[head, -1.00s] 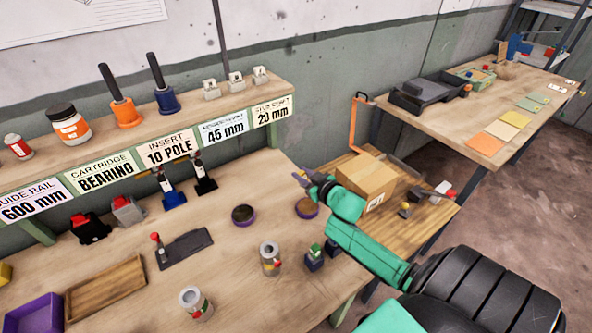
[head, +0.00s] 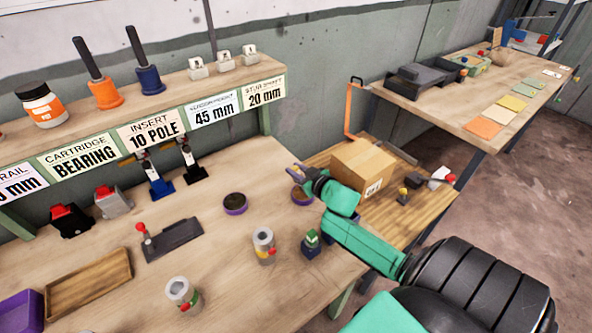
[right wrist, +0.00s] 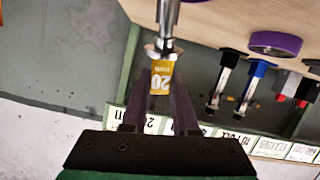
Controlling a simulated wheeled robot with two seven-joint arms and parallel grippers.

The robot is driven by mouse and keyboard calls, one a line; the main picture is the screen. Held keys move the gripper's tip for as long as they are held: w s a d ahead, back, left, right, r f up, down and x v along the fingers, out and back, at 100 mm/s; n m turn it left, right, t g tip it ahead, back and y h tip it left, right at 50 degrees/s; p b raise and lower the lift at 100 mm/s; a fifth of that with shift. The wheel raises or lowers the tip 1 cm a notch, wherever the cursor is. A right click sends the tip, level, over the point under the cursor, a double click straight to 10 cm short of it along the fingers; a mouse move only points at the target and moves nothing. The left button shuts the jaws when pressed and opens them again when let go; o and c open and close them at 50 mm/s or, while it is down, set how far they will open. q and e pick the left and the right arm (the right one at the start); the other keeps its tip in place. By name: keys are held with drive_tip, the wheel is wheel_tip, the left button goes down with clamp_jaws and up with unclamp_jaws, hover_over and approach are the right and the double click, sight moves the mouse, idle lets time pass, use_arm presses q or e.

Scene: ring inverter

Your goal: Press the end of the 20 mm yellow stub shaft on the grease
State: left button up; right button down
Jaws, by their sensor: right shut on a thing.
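My right gripper (head: 297,171) is above the bench's right end, shut on the yellow 20 mm stub shaft (right wrist: 162,82). In the right wrist view the shaft has a yellow band marked 20 between the fingers, and a bare metal part running out past the top edge. Two round purple-rimmed dishes with dark brown contents stand on the bench: one left of the gripper (head: 235,210), one just below and beside it (head: 300,203). I cannot tell whether the shaft touches the dish. A purple dish also shows in the right wrist view (right wrist: 275,44). My left gripper is not in view.
Metal cylinders (head: 264,244) (head: 182,295) and a dark blue block with a green top (head: 311,243) stand nearer on the bench. A labelled shelf (head: 150,100) runs behind. A cardboard box (head: 362,165) stands on a lower wooden surface at right.

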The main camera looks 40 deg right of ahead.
drive_tip(key=shift+f+b, duration=0.5)
drive_tip(key=shift+f, duration=0.15)
idle(1.0)
wheel_tip(320, 180, up, 7)
drive_tip(key=p, duration=0.8)
drive_tip(key=shift+r, duration=0.15)
idle(0.4)
